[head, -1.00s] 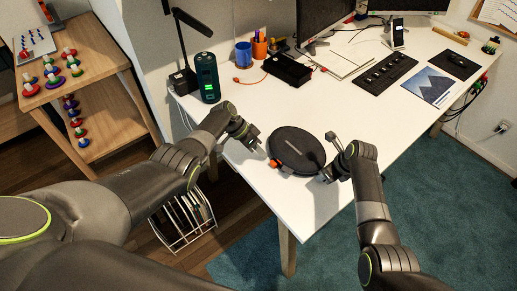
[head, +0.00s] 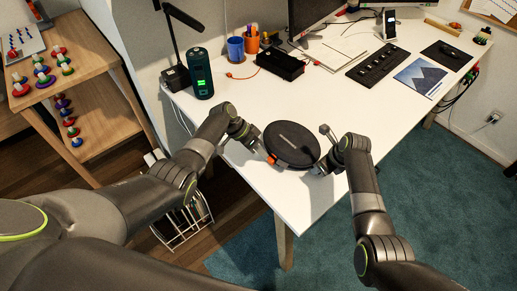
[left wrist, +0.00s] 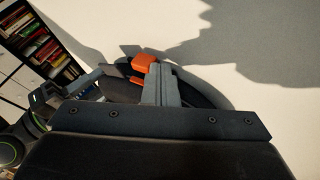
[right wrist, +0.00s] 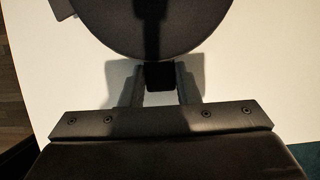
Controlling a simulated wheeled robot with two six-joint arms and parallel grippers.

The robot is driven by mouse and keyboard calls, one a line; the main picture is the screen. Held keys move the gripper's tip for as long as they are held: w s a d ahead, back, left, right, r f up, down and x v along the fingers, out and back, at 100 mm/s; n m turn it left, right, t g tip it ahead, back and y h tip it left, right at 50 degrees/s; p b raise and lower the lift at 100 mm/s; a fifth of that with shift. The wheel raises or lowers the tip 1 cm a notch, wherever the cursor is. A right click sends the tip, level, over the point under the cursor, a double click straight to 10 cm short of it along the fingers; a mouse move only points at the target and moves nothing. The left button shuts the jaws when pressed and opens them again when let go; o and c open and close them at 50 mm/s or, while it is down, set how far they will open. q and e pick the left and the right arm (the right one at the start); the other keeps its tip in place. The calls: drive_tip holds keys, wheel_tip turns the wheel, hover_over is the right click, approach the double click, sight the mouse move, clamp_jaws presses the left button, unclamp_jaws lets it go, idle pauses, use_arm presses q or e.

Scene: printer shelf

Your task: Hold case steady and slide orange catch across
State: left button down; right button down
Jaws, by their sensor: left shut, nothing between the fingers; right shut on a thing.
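The round dark case (head: 292,144) lies flat near the desk's front edge. Its orange catch (head: 271,159) is on the case's left rim; it also shows in the left wrist view (left wrist: 145,62). My left gripper (head: 261,151) is shut and empty right beside the catch. In the left wrist view its closed fingers (left wrist: 160,85) overlap the case's edge, just right of the catch; I cannot tell whether they touch it. My right gripper (head: 322,167) is at the case's near right edge. In the right wrist view it is shut on a black tab (right wrist: 160,77) of the case (right wrist: 152,25).
The white desk (head: 345,105) is clear around the case. A dark green bottle (head: 201,73), a black box (head: 281,64) and a keyboard (head: 382,65) stand further back. A wire rack (head: 183,222) is on the floor below the left arm.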

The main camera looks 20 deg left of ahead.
use_arm(q)
drive_tip(key=shift+d, duration=0.1)
idle(0.4)
drive_tip(key=shift+w+a, duration=0.6)
drive_tip(key=shift+a, duration=0.25)
drive_tip(key=shift+w+a, duration=0.55)
drive_tip(key=shift+a, duration=0.3)
drive_tip(key=v, duration=1)
use_arm(e)
drive_tip(key=c, duration=1)
unclamp_jaws()
